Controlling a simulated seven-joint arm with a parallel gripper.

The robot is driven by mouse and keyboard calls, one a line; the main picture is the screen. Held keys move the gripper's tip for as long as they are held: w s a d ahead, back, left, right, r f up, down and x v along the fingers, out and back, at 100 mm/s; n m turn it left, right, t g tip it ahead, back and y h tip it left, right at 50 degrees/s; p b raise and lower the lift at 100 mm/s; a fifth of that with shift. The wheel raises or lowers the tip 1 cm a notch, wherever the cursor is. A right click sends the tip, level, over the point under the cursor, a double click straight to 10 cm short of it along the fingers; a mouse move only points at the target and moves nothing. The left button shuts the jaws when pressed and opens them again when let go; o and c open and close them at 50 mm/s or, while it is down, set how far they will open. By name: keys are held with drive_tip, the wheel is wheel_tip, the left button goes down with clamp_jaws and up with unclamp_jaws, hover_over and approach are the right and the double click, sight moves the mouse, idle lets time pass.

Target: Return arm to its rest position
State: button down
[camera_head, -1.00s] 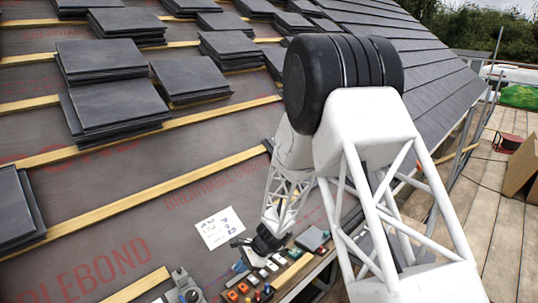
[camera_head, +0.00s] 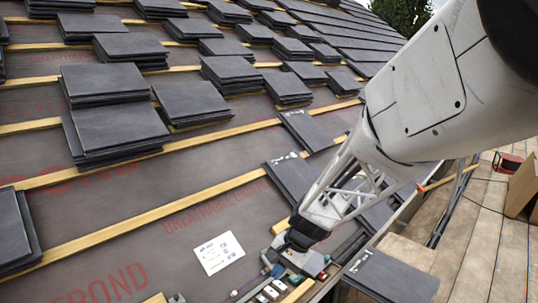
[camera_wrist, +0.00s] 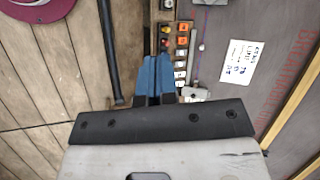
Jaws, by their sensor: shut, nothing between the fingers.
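My gripper (camera_head: 288,252) is at the lower middle of the head view, above the small tools at the roof's lower edge. My white arm comes in from the upper right. In the wrist view, my gripper (camera_wrist: 158,62) shows as two blue fingers side by side, shut with nothing between them. The fingers point towards the strip of small tools (camera_wrist: 181,52). I cannot tell how far above the tools they are.
Slate stacks (camera_head: 122,130) stand across the roof between wooden battens (camera_head: 160,219). A white note (camera_head: 218,254) lies on the membrane. Flat slates (camera_head: 294,172) lie near the eave. Another slate (camera_head: 392,276) is at the lower right. Scaffold planks (camera_head: 470,255) run along the right.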

drive_tip(key=s+d+r+n+t+h, duration=0.1)
drive_tip(key=s+d+r, duration=0.3)
drive_tip(key=s, duration=0.4)
drive_tip(key=s+d+r+n+t+h, duration=0.1)
drive_tip(key=s+d+r+n+h, duration=0.1)
drive_tip(key=s+d+r, duration=0.3)
drive_tip(key=s+d+r+n+t+h, duration=0.1)
drive_tip(key=s+d+r+n+h, duration=0.1)
drive_tip(key=s+d+r, duration=0.2)
drive_tip(key=s+d, duration=0.3)
drive_tip(key=s, duration=0.4)
drive_tip(key=shift+s+r+n+t+h, duration=0.3)
drive_tip(key=shift+s+n, duration=0.05)
drive_tip(key=shift+n, duration=0.05)
